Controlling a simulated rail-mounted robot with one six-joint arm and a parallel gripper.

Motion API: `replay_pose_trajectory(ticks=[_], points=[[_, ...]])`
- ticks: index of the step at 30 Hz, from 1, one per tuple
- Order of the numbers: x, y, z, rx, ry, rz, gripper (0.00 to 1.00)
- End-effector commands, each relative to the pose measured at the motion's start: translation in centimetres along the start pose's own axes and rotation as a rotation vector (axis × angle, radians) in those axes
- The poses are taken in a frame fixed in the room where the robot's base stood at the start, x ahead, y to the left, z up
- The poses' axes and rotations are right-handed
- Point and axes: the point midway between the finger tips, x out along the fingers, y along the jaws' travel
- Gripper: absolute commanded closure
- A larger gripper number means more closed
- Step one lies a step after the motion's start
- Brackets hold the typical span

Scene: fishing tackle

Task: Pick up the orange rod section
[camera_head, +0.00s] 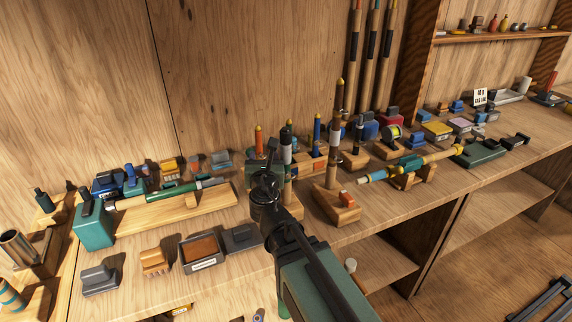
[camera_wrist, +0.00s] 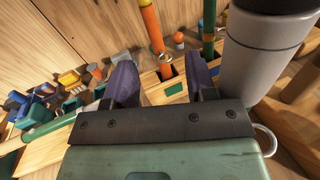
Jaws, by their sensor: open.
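The orange rod section (camera_head: 259,143) stands upright in the wooden rack behind my gripper in the head view, with a yellow tip. In the wrist view the orange rod section (camera_wrist: 150,25) rises from the rack, its lower end in line with the gap between my fingers. My gripper (camera_head: 266,182) is open, with its two dark fingers apart in the wrist view (camera_wrist: 161,80). Nothing is held. The rod appears beyond the fingertips, and no contact shows. In the head view my gripper hides the rod's lower end.
A thick grey cylinder with a dark top (camera_wrist: 262,55) stands close to my right finger in the wrist view. A green rod (camera_wrist: 209,25) is just behind. Other upright rods (camera_head: 317,130) stand to the right. A green rod on a wooden stand (camera_head: 188,190) lies left.

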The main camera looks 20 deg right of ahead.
Motion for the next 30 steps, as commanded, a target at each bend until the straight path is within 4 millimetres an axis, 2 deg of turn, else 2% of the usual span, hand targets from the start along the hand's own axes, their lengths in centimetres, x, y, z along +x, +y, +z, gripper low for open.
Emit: replay_pose_trajectory(ticks=[3, 7, 15, 23, 30], points=[[0.0, 0.7, 0.1, -0.078, -0.012, 0.033, 0.49], [0.7, 0.7, 0.2, -0.076, -0.011, 0.031, 0.49], [6.2, 0.8, 0.2, -0.072, -0.011, 0.028, 0.49], [7.7, 0.9, 0.2, -0.071, -0.010, 0.029, 0.49], [12.0, 1.0, 0.1, -0.070, -0.010, 0.028, 0.49]])
